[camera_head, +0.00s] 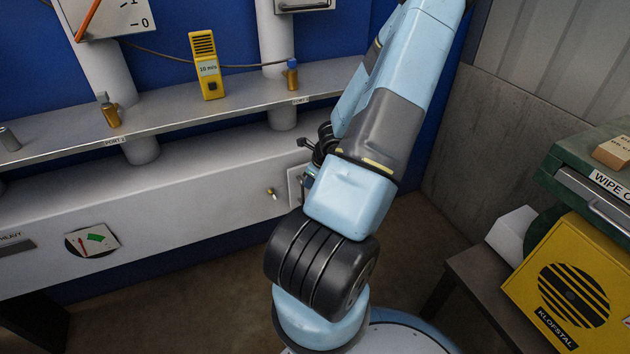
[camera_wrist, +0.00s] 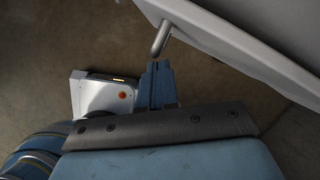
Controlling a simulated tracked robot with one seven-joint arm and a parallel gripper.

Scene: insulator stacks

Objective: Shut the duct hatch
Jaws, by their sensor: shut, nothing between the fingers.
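A long pale grey duct (camera_head: 180,195) runs along the blue wall in the head view. A small pale panel (camera_head: 295,188), apparently the duct hatch, shows at its right part, mostly hidden behind my arm. How far it stands open I cannot tell. A small brass fitting (camera_head: 270,193) sits just left of it. In the wrist view, a rounded metal peg (camera_wrist: 160,40) sticks out from a pale panel (camera_wrist: 235,35). My gripper (camera_wrist: 158,68) is shut and empty, with its blue fingertips close below the peg. Whether they touch I cannot tell.
A shelf (camera_head: 170,105) above the duct carries a yellow meter (camera_head: 206,65) and small brass valves. At the right stand a yellow Klofstal box (camera_head: 570,285) and a green case (camera_head: 590,165). Brown floor (camera_head: 425,225) is clear between my arm and the right wall.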

